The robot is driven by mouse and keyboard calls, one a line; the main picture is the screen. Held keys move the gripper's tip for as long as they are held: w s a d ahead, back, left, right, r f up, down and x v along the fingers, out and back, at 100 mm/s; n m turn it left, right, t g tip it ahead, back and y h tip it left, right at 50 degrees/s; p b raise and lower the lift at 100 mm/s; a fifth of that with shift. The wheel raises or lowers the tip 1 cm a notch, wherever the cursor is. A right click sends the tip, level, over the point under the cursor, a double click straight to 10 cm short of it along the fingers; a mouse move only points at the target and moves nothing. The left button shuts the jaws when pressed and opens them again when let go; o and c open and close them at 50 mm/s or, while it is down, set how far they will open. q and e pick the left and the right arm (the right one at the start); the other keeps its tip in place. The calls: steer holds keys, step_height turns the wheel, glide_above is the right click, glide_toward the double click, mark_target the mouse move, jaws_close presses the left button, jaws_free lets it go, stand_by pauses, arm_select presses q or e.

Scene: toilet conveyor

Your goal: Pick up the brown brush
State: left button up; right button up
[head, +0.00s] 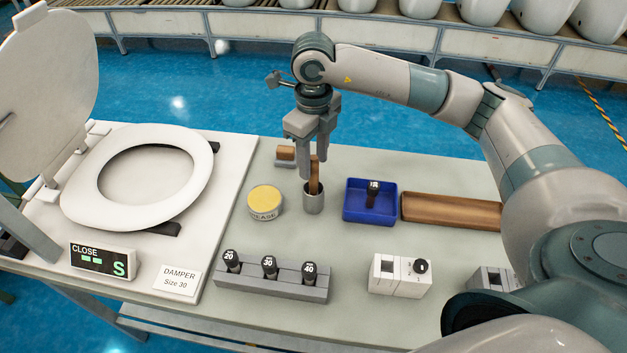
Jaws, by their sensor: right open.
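My right gripper (314,172) points straight down over the cup. Its fingers are open and lie around or just beside the top of the brush handle; I cannot tell whether they touch it. Part of the handle is hidden by a finger. My left gripper is not in view.
A yellow-lidded grease tin (265,200) stands left of the cup. A blue tray (370,214) with a black damper and a wooden tray (450,211) lie right. A grey rack (272,283) with black dampers is in front. A toilet seat (140,176) stands left.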

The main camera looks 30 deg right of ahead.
mark_target(314, 193)
steer(key=shift+s+f+p, duration=0.15)
steer(key=shift+f+p, duration=0.3)
steer(key=shift+p, duration=0.15)
steer(key=f, duration=0.1)
steer(key=f+p, duration=0.2)
steer(key=shift+s+a+f, duration=0.15)
steer(key=shift+s+f, duration=0.15)
steer(key=shift+f, duration=0.35)
steer(key=shift+c, duration=0.6)
jaws_close()
